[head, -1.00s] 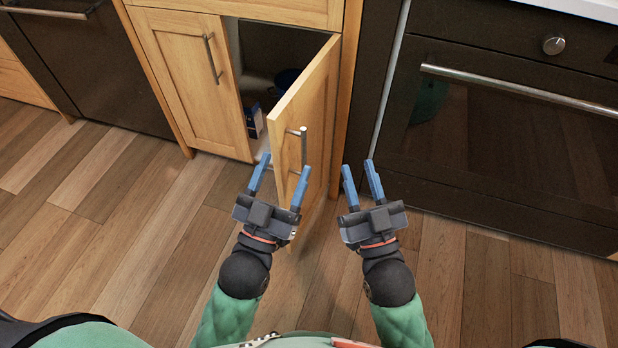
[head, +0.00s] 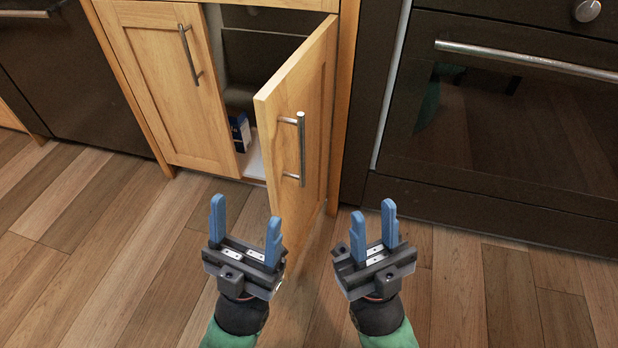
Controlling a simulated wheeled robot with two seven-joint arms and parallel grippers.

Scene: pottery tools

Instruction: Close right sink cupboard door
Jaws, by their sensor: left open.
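The right sink cupboard door (head: 300,125) is light wood and stands open, swung out toward me, hinged at its right side. Its vertical metal bar handle (head: 301,150) is near the free edge. My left gripper (head: 246,211) is open and empty, low by the door's free edge; its right finger appears close to the door's bottom corner, and I cannot tell whether they touch. My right gripper (head: 373,210) is open and empty, to the right of the door in the picture, with a gap between its fingers. The left cupboard door (head: 158,85) is shut.
Inside the open cupboard is a blue box (head: 240,132) on the pale cupboard floor. A dark oven (head: 500,120) with a long metal handle stands right, and a dark appliance (head: 75,75) stands left. The wooden floor (head: 110,230) is clear.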

